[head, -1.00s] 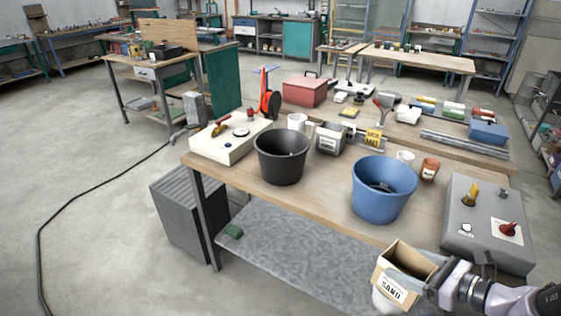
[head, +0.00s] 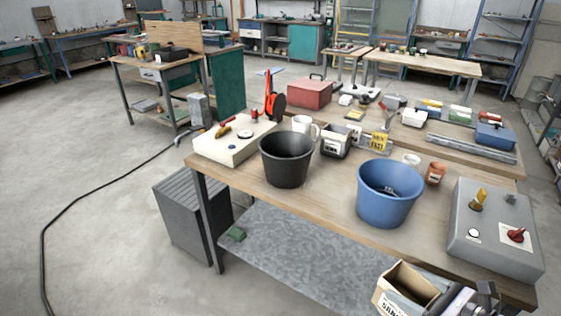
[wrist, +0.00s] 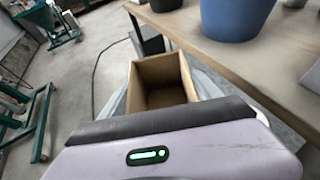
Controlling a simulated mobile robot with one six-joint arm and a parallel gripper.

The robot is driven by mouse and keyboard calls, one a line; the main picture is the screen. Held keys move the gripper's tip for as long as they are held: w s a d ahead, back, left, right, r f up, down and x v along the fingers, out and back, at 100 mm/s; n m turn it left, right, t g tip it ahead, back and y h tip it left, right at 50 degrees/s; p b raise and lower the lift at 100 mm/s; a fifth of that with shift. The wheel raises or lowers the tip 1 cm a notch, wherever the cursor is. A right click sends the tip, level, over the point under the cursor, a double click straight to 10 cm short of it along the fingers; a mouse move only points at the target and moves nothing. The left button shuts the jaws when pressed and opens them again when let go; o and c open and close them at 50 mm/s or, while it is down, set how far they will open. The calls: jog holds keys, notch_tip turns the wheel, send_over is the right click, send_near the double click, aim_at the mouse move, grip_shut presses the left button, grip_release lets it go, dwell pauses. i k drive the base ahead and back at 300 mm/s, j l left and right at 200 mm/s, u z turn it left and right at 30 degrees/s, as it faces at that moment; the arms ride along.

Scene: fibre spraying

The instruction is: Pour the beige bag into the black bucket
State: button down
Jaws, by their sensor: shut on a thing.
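The beige bag (head: 404,284) is an open-topped, box-like bag with a label, low at the bottom right of the head view. It hangs in front of the bench edge, below the bench top. My gripper (head: 440,298) is shut on it from the right. In the wrist view the open, hollow inside of the bag (wrist: 163,84) faces up; my fingertips do not show there. The black bucket (head: 286,162) stands upright on the bench, left of the blue bucket and well up and left of the bag. Its bottom inside is dark.
A blue bucket (head: 388,196) stands near the bench front, between the bag and the black bucket. A grey control box (head: 495,235) sits at the bench's right end. A cream box (head: 235,140), a white mug (head: 303,125) and a small grey bin (head: 335,141) stand near the black bucket.

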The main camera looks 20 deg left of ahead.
aim_at(286, 155)
jog(key=i+u, duration=0.2)
jog(key=u, duration=0.15)
jog(key=i+u, duration=0.2)
jog(key=u, duration=0.15)
jog(key=i+l+u, duration=0.2)
jog(key=u, duration=0.2)
jog(key=i+j+z, duration=0.15)
jog(key=j+z, duration=0.2)
jog(key=j, duration=0.45)
jog(key=j+z, duration=0.35)
jog(key=j, duration=0.45)
jog(key=j+z, duration=0.35)
jog(key=j, duration=0.45)
jog(key=k, duration=0.05)
